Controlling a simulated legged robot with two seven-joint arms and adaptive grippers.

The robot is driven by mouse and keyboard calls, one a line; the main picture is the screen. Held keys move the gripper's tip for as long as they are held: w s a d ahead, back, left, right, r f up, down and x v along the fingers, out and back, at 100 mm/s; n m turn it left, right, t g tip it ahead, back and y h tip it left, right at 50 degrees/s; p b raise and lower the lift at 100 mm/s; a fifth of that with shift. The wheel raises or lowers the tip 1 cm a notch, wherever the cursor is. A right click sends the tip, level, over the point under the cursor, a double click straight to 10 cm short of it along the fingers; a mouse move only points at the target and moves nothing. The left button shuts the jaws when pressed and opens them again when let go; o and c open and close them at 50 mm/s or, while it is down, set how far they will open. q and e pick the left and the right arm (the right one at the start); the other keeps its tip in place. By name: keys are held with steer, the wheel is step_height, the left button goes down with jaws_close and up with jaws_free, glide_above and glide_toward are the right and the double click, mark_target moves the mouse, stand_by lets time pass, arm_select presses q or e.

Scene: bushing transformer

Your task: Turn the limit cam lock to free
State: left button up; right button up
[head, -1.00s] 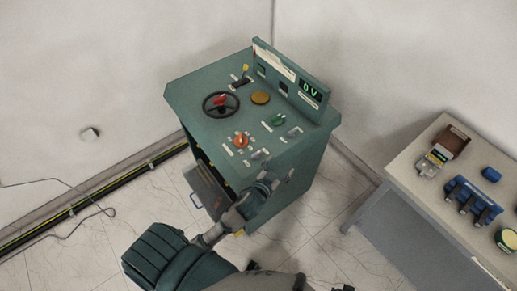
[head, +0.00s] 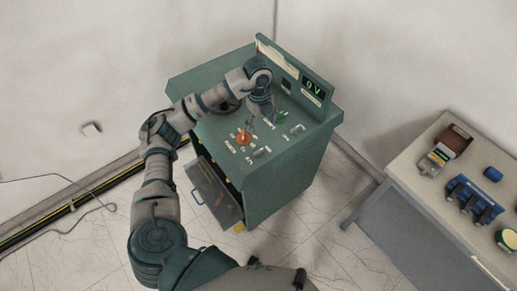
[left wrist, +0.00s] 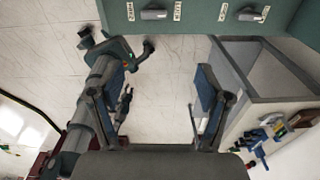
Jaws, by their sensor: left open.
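The green console (head: 290,170) stands in the middle of the head view. The orange knob (head: 243,138) and green knob (head: 282,116) are on its top, with small grey lever switches (head: 260,155) near the front edge. I cannot read which control is the limit cam lock. My left gripper (head: 262,115) is above the panel by the knobs, its tips small and partly hidden. In the left wrist view my left gripper (left wrist: 160,98) is open and empty. Two grey levers (left wrist: 153,15) (left wrist: 250,15) sit beyond the fingers. My right gripper (left wrist: 117,45) seems to show there too.
The console's raised back panel has a lit display (head: 314,87). An open drawer or flap (head: 215,190) with a blue handle juts from its left side. A side table (head: 405,180) with blue parts stands at the right. Cables run along the left floor.

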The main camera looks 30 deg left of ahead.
arm_select(q)
steer(key=a, duration=0.2)
steer(key=p, duration=0.1)
glide_above(259, 151)
steer(key=shift+n+y, duration=0.3)
steer(key=shift+y, duration=0.1)
steer(key=f, duration=0.9)
steer(key=shift+d+f, duration=0.1)
steer(key=shift+d, duration=0.1)
steer(key=f, duration=0.2)
steer(key=a+f, duration=0.1)
steer(key=f, duration=0.1)
steer(key=f+p, duration=0.1)
steer(key=f, duration=0.2)
steer(key=shift+w+a+f, duration=0.1)
steer(key=shift+a, duration=0.05)
steer(key=shift+f, duration=0.3)
steer(key=shift+d+r, duration=0.1)
steer(key=shift+d, duration=0.4)
steer(key=shift+c, duration=1.2)
steer(key=shift+r, duration=0.1)
steer(key=c, duration=0.8)
steer(key=shift+c, duration=0.6)
arm_select(e)
steer(key=shift+s+d+r, duration=0.25)
steer(key=shift+d+r, duration=0.25)
steer(key=shift+r, duration=0.3)
